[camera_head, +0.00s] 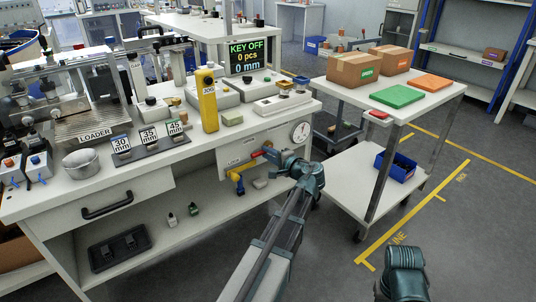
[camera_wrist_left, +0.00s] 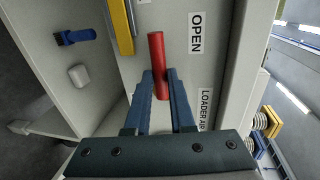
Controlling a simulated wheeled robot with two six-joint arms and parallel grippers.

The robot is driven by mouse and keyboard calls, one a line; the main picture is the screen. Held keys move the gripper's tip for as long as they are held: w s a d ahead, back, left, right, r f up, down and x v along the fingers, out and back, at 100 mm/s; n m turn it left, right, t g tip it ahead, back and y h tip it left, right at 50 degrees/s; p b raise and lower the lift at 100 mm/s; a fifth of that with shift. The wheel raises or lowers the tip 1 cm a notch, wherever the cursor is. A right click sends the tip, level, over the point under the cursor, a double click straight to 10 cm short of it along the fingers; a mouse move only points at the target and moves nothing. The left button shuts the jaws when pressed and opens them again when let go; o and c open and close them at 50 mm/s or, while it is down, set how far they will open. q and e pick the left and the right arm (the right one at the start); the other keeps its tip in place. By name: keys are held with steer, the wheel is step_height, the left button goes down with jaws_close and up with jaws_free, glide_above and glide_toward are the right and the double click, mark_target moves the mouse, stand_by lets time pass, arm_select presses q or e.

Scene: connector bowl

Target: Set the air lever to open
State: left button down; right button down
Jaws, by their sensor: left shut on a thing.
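The red air lever (camera_wrist_left: 157,55) sits between the two blue fingers of my left gripper (camera_wrist_left: 160,76), which is shut on it. The lever lies roughly level on the bench's side panel, beside a yellow pipe (camera_wrist_left: 122,27). An OPEN label (camera_wrist_left: 195,32) and a LOADER AIR label (camera_wrist_left: 204,108) are on the panel next to it. In the head view the lever (camera_head: 256,155) shows as a small red piece just left of my left gripper (camera_head: 268,153). Part of my right arm shows at the bottom right, but its fingers do not show.
A round gauge (camera_head: 300,132) is on the panel. A cart (camera_head: 440,92) with boxes stands to the right.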

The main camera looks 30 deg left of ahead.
arm_select(q)
steer(key=c, duration=0.8)
jaws_free()
steer(key=shift+o, duration=0.2)
steer(key=p+v, duration=0.2)
steer(key=v, duration=1.2)
steer(key=shift+p, duration=0.35)
steer(key=s+d+f+g+h, duration=0.3)
steer(key=s+d+f+h, duration=0.4)
steer(key=s+d+f, duration=0.4)
steer(key=s+d+f+g+h, duration=0.3)
steer(key=s+d+f+h, duration=0.4)
steer(key=d, duration=0.7)
step_height(320, 180, up, 35)
steer(key=p, duration=3.4)
steer(key=shift+s+f+n+y, duration=0.3)
steer(key=shift+s+n, duration=0.1)
steer(key=shift+s, duration=0.1)
